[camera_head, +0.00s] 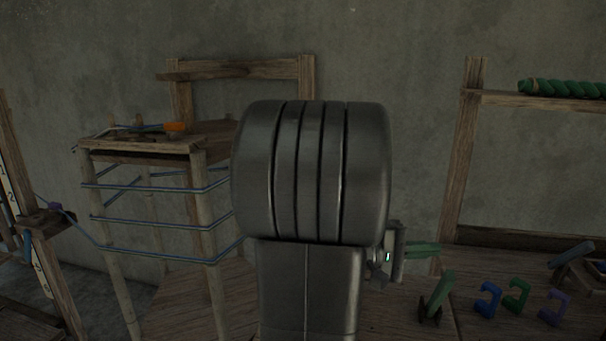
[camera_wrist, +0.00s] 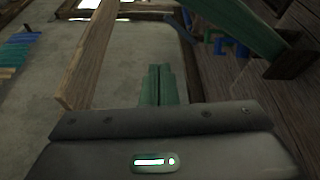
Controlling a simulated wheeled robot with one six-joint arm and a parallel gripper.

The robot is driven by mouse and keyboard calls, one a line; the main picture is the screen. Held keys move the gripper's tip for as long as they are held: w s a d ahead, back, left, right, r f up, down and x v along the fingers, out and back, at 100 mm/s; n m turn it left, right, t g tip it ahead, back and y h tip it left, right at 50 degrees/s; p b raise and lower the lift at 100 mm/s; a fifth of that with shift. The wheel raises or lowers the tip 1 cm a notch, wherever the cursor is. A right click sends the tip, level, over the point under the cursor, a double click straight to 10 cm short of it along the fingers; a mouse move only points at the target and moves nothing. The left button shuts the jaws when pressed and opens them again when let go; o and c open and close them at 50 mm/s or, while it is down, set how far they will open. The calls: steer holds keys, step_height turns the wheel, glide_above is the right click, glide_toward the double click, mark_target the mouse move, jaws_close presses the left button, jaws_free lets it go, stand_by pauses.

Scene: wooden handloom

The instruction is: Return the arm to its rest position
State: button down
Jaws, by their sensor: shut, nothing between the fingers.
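My gripper (camera_head: 424,248) shows in the head view to the right of my arm, over the wooden bench (camera_head: 400,318). Its green fingers point right and are shut, with nothing between them. In the wrist view the fingers (camera_wrist: 159,72) lie side by side at the centre, touching nothing that I can see. My own grey metal arm fills the middle of the head view and hides what is behind it.
A green piece in a dark stand (camera_head: 436,297), a blue hook (camera_head: 487,299), a green hook (camera_head: 516,296) and a purple hook (camera_head: 554,308) sit on the bench. A wooden post (camera_head: 461,165) rises behind. A stand wound with blue thread (camera_head: 150,190) is left.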

steer(key=shift+w+d+f+n+y+p, duration=0.25)
steer(key=shift+w+n+p, duration=0.4)
steer(key=shift+p, duration=1.1)
steer(key=shift+w+d+f+n+y+p, duration=0.1)
steer(key=shift+w+d+f+n+p, duration=0.2)
steer(key=shift+w+p, duration=1.05)
steer(key=shift+w+d+f+n+y+p, duration=0.15)
steer(key=shift+w+f+n+p, duration=0.25)
steer(key=shift+p, duration=1.7)
steer(key=shift+w+a, duration=0.1)
